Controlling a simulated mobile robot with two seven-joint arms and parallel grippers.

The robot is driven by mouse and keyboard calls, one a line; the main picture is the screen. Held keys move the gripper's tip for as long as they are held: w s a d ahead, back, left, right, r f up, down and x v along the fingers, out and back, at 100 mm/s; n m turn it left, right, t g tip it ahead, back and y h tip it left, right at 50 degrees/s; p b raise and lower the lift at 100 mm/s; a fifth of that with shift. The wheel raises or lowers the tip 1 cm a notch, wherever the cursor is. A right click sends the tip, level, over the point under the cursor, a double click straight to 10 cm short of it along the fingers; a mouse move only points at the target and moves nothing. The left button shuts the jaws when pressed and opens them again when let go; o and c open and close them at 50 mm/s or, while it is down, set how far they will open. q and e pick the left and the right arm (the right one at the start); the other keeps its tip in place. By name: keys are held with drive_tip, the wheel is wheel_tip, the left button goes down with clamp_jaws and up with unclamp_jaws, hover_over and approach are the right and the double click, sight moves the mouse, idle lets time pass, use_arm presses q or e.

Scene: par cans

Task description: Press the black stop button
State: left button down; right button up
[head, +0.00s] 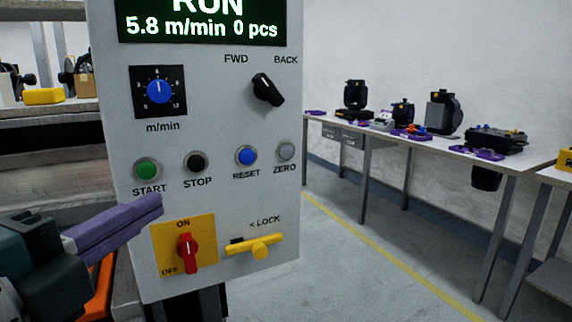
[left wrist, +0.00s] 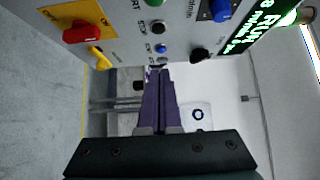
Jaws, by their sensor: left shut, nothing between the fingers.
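The black STOP button (head: 195,162) is on the grey control panel (head: 215,105), between the green START button (head: 146,170) and the blue RESET button (head: 246,156). It also shows in the left wrist view (left wrist: 157,27). My left gripper (head: 158,202) has purple fingers, shut and empty. In the head view its tips appear below and left of the STOP button, under the START label. In the left wrist view the fingertips (left wrist: 157,70) show below the button row, apart from the STOP button. My right gripper is not in view.
The display (head: 200,20) reads RUN, 5.8 m/min, 0 pcs. A red ON/OFF switch (head: 187,248), a yellow lock handle (head: 258,247), a blue speed knob (head: 160,91) and a black FWD/BACK knob (head: 267,90) stick out of the panel. Tables with equipment stand at right.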

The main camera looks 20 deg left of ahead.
use_arm(q)
drive_tip(key=p, duration=0.2)
approach(205, 163)
drive_tip(key=w+d, duration=0.3)
drive_tip(key=w+a, duration=0.2)
drive_tip(key=a, duration=0.1)
drive_tip(key=shift+w+a, duration=0.3)
drive_tip(key=shift+w, duration=0.1)
